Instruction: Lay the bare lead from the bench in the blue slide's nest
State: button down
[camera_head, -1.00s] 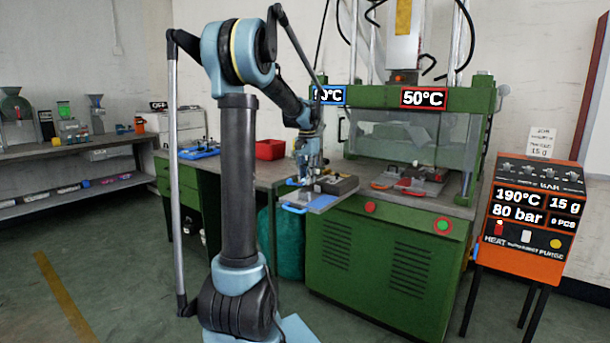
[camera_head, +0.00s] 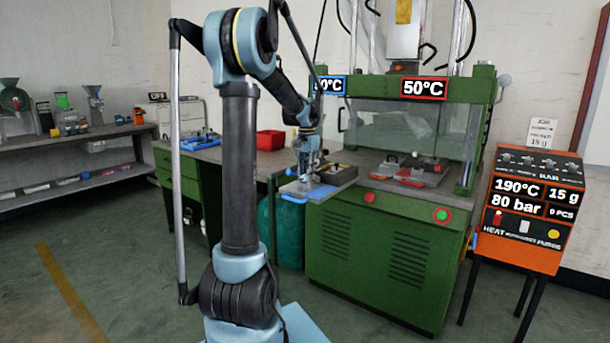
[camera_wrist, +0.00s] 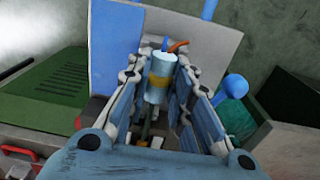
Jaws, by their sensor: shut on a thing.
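The fingers hide part of the lead and the nest. I cannot tell whether the lead touches the slide.
A dark block (camera_head: 337,174) stands close beside my gripper on the bench. The green press (camera_head: 385,235) has red-handled mould parts (camera_head: 400,172) on its table. A red bin (camera_head: 270,140) is further back. The orange control box (camera_head: 527,215) stands at the right.

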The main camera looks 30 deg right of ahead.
jog(key=shift+s+a+f, duration=0.1)
jog(key=shift+f, duration=0.1)
jog(key=c, duration=1.4)
grip_release()
jog(key=shift+o, duration=0.2)
notch_tip(320, 180, up, 12)
jog(key=shift+w, duration=0.2)
